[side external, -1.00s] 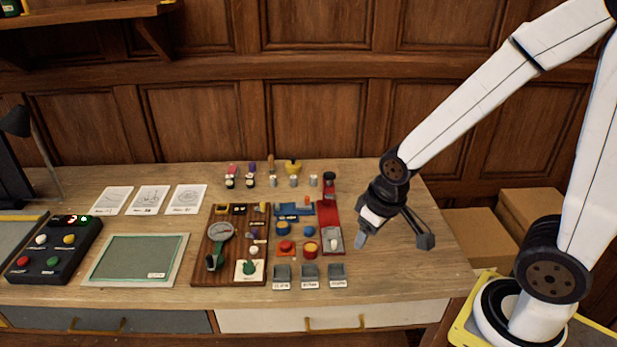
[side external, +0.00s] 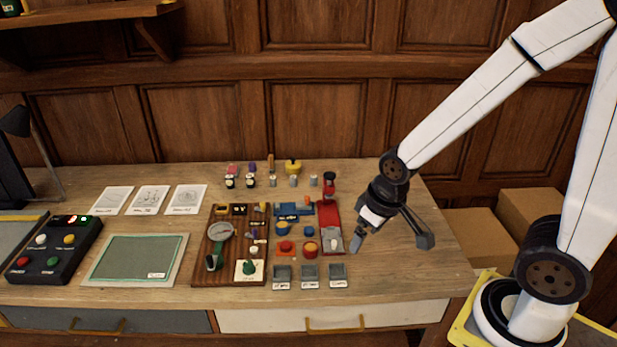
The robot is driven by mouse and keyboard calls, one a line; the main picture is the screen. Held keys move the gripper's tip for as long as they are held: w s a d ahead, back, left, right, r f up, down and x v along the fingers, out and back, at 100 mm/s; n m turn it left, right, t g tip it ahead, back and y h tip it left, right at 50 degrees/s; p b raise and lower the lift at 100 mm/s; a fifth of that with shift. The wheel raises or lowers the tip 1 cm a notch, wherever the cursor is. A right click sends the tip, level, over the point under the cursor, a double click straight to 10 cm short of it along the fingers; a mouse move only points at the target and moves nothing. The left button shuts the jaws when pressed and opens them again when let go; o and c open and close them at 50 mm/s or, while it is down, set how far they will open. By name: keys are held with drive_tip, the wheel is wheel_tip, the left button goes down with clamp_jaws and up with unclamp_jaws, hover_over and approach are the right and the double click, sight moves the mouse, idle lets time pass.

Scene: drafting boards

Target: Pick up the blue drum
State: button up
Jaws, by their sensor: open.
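Two small blue rounded pieces stand in the group of parts in the middle of the table: a larger one (side external: 283,228) at the left and a smaller one (side external: 309,231) to its right. At this size I cannot tell which of them is the blue drum. My gripper (side external: 391,240) is above the table, to the right of the group and beside the red stand. Its jaws are spread wide with nothing between them. It is apart from both blue pieces.
A red stand (side external: 328,213) is between my gripper and the blue pieces. Red pieces (side external: 286,246) and grey trays (side external: 309,272) are close in front. A brown tool board (side external: 230,270) lies to the left. The table's right end (side external: 420,275) is clear.

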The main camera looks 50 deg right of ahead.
drive_tip(key=w+d+f+n+y, duration=0.1)
drive_tip(key=w+n, duration=0.1)
drive_tip(key=w, duration=0.5)
drive_tip(key=w+d+f+n, duration=0.2)
drive_tip(key=w, duration=0.5)
drive_tip(key=n+y, duration=0.2)
drive_tip(key=n, duration=0.3)
approach(282, 225)
drive_tip(key=f, duration=0.1)
drive_tip(key=shift+s+a+f+t, duration=0.1)
drive_tip(key=shift+a+f+t, duration=0.05)
drive_tip(key=shift+t, duration=0.15)
drive_tip(key=shift+f, duration=0.1)
drive_tip(key=shift+x, duration=1.15)
drive_tip(key=shift+a, duration=0.1)
drive_tip(key=shift+x, duration=2.6)
